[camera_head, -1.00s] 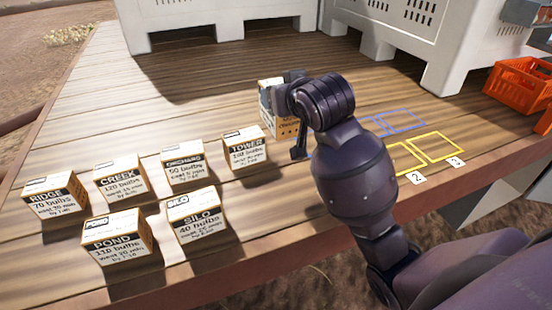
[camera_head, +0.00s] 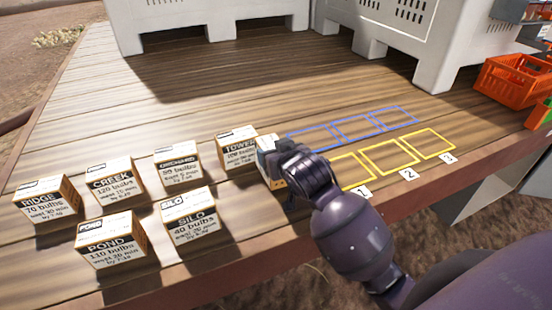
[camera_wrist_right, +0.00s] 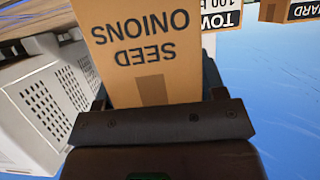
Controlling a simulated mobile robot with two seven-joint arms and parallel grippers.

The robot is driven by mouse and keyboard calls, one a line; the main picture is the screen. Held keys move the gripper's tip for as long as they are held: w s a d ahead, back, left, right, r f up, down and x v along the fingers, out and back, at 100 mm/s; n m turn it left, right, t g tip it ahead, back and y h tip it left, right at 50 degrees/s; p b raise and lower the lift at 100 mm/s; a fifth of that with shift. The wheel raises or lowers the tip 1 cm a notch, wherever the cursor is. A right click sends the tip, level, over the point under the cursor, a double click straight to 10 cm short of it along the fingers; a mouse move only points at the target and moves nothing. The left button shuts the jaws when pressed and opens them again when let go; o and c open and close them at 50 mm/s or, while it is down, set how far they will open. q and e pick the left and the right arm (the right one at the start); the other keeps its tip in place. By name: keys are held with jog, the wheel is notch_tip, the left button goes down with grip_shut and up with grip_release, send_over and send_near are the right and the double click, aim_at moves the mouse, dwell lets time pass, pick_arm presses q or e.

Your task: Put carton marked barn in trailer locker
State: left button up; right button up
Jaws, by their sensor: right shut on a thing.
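My right gripper (camera_head: 268,162) is shut on a small carton (camera_wrist_right: 148,55). The wrist view shows its brown side, printed SEED ONIONS and upside down there. In the head view the gripper mostly hides this carton, and its name label cannot be read. It is close to the right of the TOWER carton (camera_head: 238,152). No readable label in view says BARN. No locker can be made out in view. My left gripper is not in view.
Cartons CREEK (camera_head: 115,182), RIDGE (camera_head: 48,202), ORCHARD (camera_head: 177,167), POND (camera_head: 110,240) and SILO (camera_head: 192,218) stand on the wooden deck (camera_head: 200,95). Blue outlines (camera_head: 352,128) and yellow numbered outlines (camera_head: 390,157) are empty. White bins (camera_head: 445,62) and an orange crate (camera_head: 515,82) stand behind.

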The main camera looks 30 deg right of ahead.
jog(key=shift+f, duration=0.9)
jog(key=shift+f, duration=0.15)
jog(key=o, duration=1.2)
